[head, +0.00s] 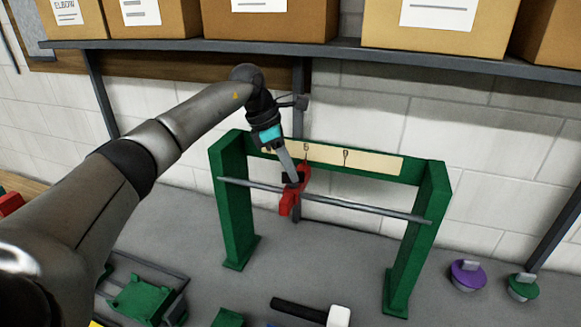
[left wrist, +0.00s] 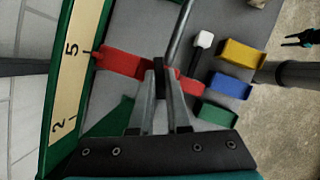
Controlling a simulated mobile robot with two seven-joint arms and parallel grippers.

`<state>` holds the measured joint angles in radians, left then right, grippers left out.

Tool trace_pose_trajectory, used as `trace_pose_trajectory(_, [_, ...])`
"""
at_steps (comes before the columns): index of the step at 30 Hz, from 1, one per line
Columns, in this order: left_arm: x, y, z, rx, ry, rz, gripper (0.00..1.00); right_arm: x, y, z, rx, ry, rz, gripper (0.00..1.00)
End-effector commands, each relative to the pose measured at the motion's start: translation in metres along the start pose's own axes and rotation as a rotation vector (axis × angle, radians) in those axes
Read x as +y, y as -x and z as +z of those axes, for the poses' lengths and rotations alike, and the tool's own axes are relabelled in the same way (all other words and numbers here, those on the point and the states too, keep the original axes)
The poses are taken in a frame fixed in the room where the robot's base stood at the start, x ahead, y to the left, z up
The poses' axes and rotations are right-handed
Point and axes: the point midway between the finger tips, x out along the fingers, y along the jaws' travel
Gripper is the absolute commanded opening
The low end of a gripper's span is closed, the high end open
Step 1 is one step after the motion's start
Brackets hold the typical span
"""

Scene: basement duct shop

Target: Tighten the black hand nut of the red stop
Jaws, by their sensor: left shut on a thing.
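The red stop (head: 289,201) sits on the grey rod (head: 350,208) of a green frame (head: 233,205). It also shows in the left wrist view (left wrist: 123,62), its tip beside the mark near the 5 on the cream scale (left wrist: 72,75). The black hand nut (left wrist: 159,67) is on the stop, between the fingertips of my left gripper (left wrist: 161,85). My left gripper (head: 291,178) is shut on the nut, which its fingers partly hide in the head view. A dark two-pronged shape at the left wrist view's right edge looks like my right gripper (left wrist: 299,38); its opening is unclear.
A hammer (head: 338,316) lies in front of the frame. Yellow (left wrist: 241,55), blue (left wrist: 231,85) and green (left wrist: 217,114) bins stand nearby. A purple knobbed piece (head: 467,275) and a green one (head: 522,287) are at the right. A shelf (head: 330,51) with boxes hangs above.

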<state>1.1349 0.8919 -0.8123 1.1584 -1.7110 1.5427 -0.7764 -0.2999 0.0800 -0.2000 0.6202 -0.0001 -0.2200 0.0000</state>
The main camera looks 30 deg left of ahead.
Motion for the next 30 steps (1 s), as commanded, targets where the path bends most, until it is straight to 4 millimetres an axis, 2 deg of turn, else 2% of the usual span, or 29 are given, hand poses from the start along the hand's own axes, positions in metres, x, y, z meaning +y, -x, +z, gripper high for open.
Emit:
trace_pose_trajectory(15, [0.0029,0.0014,0.0018,-0.002,-0.330,-0.133,0.00,0.0001,0.0024,-0.0002,0.000,0.000,0.000,0.45])
trace_pose_trajectory(30, [0.0031,0.0011,0.0014,0.000,-0.404,-0.162,0.00,0.0000,0.0023,-0.0001,0.000,0.000,0.000,0.45])
